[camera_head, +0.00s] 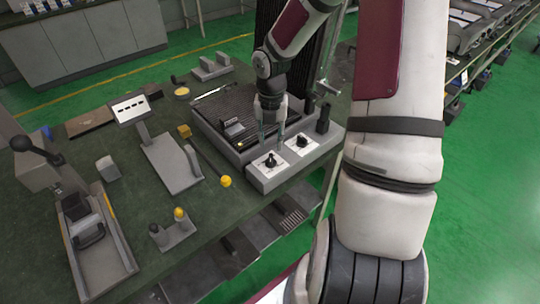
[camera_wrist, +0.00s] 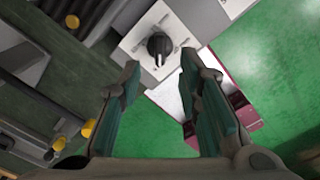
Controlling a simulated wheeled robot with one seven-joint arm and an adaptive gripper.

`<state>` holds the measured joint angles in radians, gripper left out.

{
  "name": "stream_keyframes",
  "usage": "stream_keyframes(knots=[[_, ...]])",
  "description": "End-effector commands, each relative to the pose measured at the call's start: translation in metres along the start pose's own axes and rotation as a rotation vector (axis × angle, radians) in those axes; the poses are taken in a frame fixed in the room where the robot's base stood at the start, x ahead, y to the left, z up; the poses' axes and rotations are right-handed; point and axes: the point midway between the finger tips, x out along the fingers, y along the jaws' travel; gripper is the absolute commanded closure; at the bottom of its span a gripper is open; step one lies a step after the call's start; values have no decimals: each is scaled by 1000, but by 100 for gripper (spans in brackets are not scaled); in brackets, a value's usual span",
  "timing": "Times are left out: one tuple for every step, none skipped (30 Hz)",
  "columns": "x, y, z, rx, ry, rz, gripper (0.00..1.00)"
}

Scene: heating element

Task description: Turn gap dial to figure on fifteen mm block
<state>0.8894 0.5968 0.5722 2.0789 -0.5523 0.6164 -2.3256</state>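Two black dials on white plates sit on the front panel of a grey machine: the left dial (camera_head: 271,162) and the right dial (camera_head: 302,141). I cannot tell which is the gap dial; the figures are too small to read. My gripper (camera_head: 272,138) points down over the panel, close behind the dials. In the wrist view my gripper (camera_wrist: 160,73) is open and empty. One dial (camera_wrist: 158,47) shows just beyond the gap between the fingertips, apart from them. A small block (camera_head: 233,127) lies on the machine's ribbed bed; its size marking is unreadable.
A black upright part (camera_head: 323,119) stands at the panel's right end. A yellow-tipped rod (camera_head: 225,181) lies left of the panel. A grey stand with a display (camera_head: 130,106) and a lever press (camera_head: 85,222) occupy the left bench.

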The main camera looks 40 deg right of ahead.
Motion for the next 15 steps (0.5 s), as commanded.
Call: stream_keyframes(knots=[[12,1,-1,-1,4,-2,68],[18,1,-1,-2,4,-1,68],[26,1,-1,-2,5,-2,68],[31,1,-1,-2,4,-1,68],[36,0,-1,-1,3,-2,68],[42,0,-1,-1,3,-2,68],[47,1,-1,-1,3,-1,68],[51,0,-1,-1,3,-1,68],[56,0,-1,0,2,-2,68],[59,0,0,0,1,-1,68],[62,0,-1,0,1,-1,68],[65,0,-1,1,2,-1,68],[67,0,-1,1,2,-1,68],[69,0,-1,1,1,-1,68],[70,0,0,1,0,0,68]])
